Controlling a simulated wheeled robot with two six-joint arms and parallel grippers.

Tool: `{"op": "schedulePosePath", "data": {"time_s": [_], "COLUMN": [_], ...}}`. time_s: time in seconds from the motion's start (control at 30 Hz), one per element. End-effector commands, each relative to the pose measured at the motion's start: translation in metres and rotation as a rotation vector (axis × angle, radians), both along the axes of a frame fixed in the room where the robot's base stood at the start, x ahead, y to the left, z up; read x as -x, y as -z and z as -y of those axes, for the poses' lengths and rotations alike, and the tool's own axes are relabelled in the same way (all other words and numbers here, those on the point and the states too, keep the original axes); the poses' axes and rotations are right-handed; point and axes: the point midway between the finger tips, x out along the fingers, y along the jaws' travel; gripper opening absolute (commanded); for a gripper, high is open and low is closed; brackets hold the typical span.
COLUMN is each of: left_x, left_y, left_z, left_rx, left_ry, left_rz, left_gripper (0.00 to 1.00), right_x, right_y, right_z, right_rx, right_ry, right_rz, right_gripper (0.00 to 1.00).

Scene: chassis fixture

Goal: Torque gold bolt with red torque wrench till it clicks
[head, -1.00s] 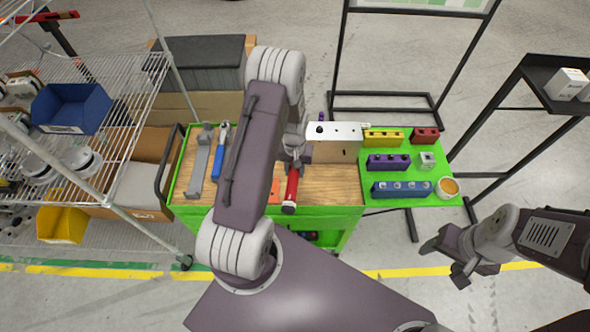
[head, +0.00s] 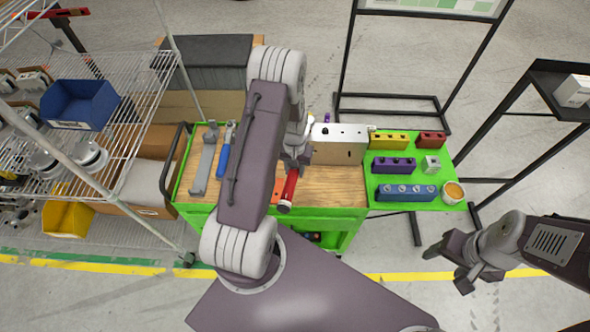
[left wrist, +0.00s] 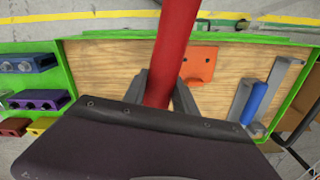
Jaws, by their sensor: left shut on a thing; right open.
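The red torque wrench (head: 289,188) is above the wooden cart top, its handle end towards me at the cart's front edge. My left gripper (head: 293,168) is shut on it. In the left wrist view the red handle (left wrist: 174,45) runs up between the fingers of my left gripper (left wrist: 162,92). The wrench's head end is hidden by my left arm and gripper. A pale metal block (head: 338,150) with holes in its top stands just right of my left gripper. I cannot make out the gold bolt. My right gripper (head: 450,266) is open and empty, right of the cart.
A grey tool (head: 203,165) and a blue-handled tool (head: 223,158) lie at the cart's left. An orange plate (left wrist: 199,63) lies near the wrench. The green side shelf (head: 425,171) holds several coloured blocks and an orange-filled cup (head: 453,192). A wire rack (head: 105,90) stands left.

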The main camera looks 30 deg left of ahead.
Motion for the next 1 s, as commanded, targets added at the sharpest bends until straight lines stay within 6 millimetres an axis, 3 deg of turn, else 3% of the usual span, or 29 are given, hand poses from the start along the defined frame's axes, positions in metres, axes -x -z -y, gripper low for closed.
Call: {"op": "schedulePosePath", "data": {"time_s": [1.0], "left_x": [0.0], "left_y": [-0.018], "left_z": [-0.003], "left_rx": [-0.001], "left_ry": [0.015], "left_rz": [0.002], "left_gripper": [0.0], "right_x": [0.0], "right_y": [-0.013], "right_z": [0.0], "right_rx": [0.0], "right_ry": [0.0], "right_rz": [0.0], "right_gripper": [0.61]}}
